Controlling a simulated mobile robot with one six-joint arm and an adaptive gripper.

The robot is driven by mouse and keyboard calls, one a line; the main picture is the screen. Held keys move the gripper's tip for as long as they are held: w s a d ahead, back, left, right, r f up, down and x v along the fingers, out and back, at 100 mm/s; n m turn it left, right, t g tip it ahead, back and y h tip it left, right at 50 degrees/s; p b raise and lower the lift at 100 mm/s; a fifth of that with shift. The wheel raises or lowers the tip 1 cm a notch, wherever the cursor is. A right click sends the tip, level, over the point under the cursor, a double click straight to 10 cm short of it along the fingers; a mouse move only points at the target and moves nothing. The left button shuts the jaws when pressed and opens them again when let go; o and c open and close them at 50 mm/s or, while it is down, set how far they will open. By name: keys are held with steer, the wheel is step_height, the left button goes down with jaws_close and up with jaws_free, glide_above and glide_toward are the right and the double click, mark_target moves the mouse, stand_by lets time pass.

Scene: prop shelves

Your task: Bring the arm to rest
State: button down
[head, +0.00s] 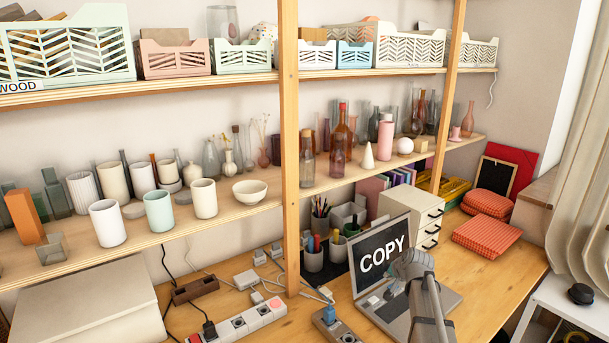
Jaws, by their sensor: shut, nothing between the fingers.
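My grey arm (428,315) rises from the bottom edge, right of centre, in front of the open laptop (433,296). My gripper (398,287) is at its far end, seen small against the laptop's keyboard side. It is shut, with nothing held. The arm hides part of the keyboard and the lower right of the screen, which reads "COPY". I cannot tell the height of the gripper above the laptop.
A power strip (240,323) and cables lie on the desk at left. Pen cups (313,255) and white drawers (412,212) stand behind the laptop. Red checked cushions (487,236) lie at right. A wooden post (290,150) rises left of the laptop. Shelves with vases and cups run above.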

steer(key=s+a+r+n+g+h+p, duration=0.1)
steer(key=s+a, duration=0.5)
steer(key=s, duration=0.6)
steer(key=s+a+r+n+g+p, duration=0.1)
steer(key=s+a+n+g+p, duration=0.3)
steer(key=s, duration=0.9)
steer(key=a+n+g, duration=0.1)
steer(key=a+g, duration=0.1)
steer(key=a, duration=0.1)
steer(key=shift+g+h+p, duration=0.35)
steer(key=shift+g+h, duration=0.05)
